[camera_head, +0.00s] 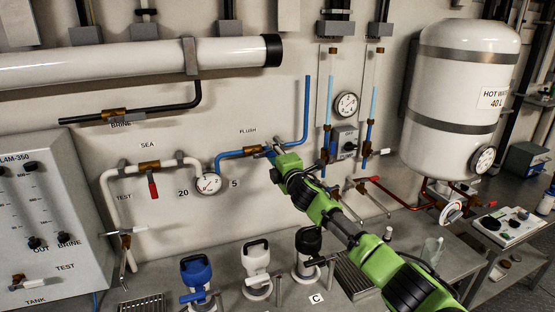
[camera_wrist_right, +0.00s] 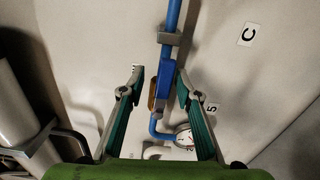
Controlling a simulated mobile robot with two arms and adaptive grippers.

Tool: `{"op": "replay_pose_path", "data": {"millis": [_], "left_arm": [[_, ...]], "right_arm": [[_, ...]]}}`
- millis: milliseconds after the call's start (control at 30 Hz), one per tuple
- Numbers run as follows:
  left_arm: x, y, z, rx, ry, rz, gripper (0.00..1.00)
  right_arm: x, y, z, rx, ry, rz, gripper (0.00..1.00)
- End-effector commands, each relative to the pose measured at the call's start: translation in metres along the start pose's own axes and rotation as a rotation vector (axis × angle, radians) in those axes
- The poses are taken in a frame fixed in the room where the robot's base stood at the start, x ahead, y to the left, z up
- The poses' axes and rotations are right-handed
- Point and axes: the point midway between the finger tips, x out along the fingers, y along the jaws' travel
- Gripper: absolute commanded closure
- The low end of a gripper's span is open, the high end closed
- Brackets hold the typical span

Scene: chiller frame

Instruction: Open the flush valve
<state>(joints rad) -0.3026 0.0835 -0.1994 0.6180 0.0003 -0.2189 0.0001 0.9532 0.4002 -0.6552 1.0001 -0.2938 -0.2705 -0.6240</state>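The flush valve (camera_head: 252,151) is a brass body in the blue pipe on the wall, under the FLUSH label (camera_head: 248,131). In the right wrist view its brass body (camera_wrist_right: 152,96) shows beside a blue lever handle (camera_wrist_right: 167,78). The handle appears to lie along the pipe. My right gripper (camera_head: 272,148) reaches up to the wall at the valve's right end and hides part of it. In the wrist view the right gripper (camera_wrist_right: 159,76) is open, with a finger on each side of the handle. I cannot tell whether either finger touches it. My left gripper is out of view.
A round gauge (camera_head: 208,184) sits just below left of the valve. A red-handled valve (camera_head: 152,186) hangs further left. Blue (camera_head: 196,278), white (camera_head: 256,268) and black (camera_head: 308,250) pump-like fittings stand on the bench below. A white heater tank (camera_head: 462,95) is at right.

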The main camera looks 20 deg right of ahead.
Motion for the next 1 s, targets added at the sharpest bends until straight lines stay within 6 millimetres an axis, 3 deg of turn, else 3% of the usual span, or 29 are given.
{"op": "replay_pose_path", "data": {"millis": [267, 800, 1000], "left_arm": [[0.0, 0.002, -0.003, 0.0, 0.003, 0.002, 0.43], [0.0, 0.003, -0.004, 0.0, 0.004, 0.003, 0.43], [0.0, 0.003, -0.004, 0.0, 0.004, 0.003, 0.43]], "right_arm": [[-0.026, -0.001, 0.0, -0.001, 0.001, -0.001, 0.69], [-0.102, -0.001, 0.0, -0.003, 0.0, -0.001, 0.69], [-0.116, 0.0, 0.0, -0.002, 0.0, 0.0, 0.69]]}}
